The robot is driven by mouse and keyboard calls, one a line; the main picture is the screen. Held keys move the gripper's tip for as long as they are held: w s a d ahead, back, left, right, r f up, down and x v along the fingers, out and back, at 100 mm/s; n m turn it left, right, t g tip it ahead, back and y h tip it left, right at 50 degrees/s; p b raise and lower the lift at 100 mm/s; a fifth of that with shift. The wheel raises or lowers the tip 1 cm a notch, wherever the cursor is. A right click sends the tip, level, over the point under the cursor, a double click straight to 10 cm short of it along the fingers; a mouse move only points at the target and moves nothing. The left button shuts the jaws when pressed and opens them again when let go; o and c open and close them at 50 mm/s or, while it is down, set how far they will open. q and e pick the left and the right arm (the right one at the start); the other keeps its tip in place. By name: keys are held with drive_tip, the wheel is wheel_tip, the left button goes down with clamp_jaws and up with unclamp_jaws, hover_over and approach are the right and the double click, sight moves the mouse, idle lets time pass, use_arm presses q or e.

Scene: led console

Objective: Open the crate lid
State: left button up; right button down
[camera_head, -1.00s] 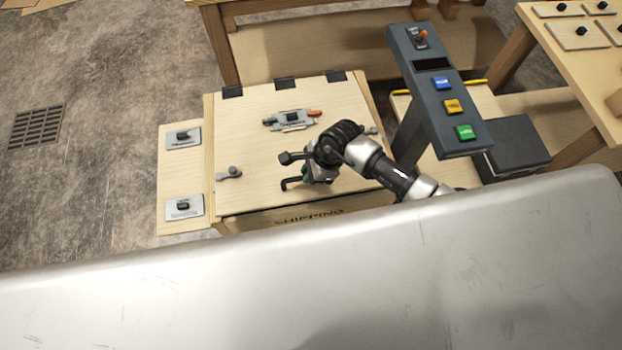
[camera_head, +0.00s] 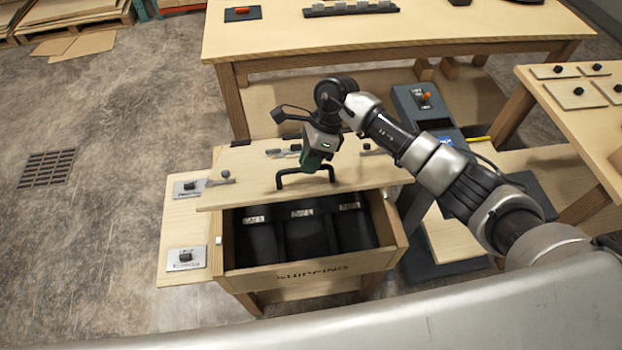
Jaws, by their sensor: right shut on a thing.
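The wooden crate (camera_head: 328,263) stands in the middle of the view, with dark writing on its front. Its lid (camera_head: 238,196) is tilted up at the front and partly open. Black compartments (camera_head: 310,228) with small labels show inside. My right gripper (camera_head: 308,170) is shut on the black lid handle (camera_head: 283,184) near the lid's front edge. The fingertips are partly hidden by the gripper body. Latches (camera_head: 220,178) show on the lid. My left gripper is not in view.
A dark console (camera_head: 408,102) with an orange switch stands right of the crate, partly behind my right arm. A wooden table (camera_head: 300,38) stands behind, another (camera_head: 590,110) at right. A side board (camera_head: 178,222) with two switch plates adjoins the crate's left.

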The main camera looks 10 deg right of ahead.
drive_tip(key=shift+w+r, duration=0.55)
drive_tip(key=shift+r, duration=0.05)
drive_tip(key=c, duration=1.5)
unclamp_jaws()
drive_tip(key=o, duration=0.4)
drive_tip(key=shift+w+f, duration=0.1)
drive_tip(key=shift+w, duration=0.1)
drive_tip(key=shift+s, duration=0.1)
drive_tip(key=shift+d+r+b, duration=0.15)
drive_tip(key=shift+r+b, duration=0.2)
drive_tip(key=shift+b+v, duration=1.65)
drive_tip(key=shift+v, duration=3.45)
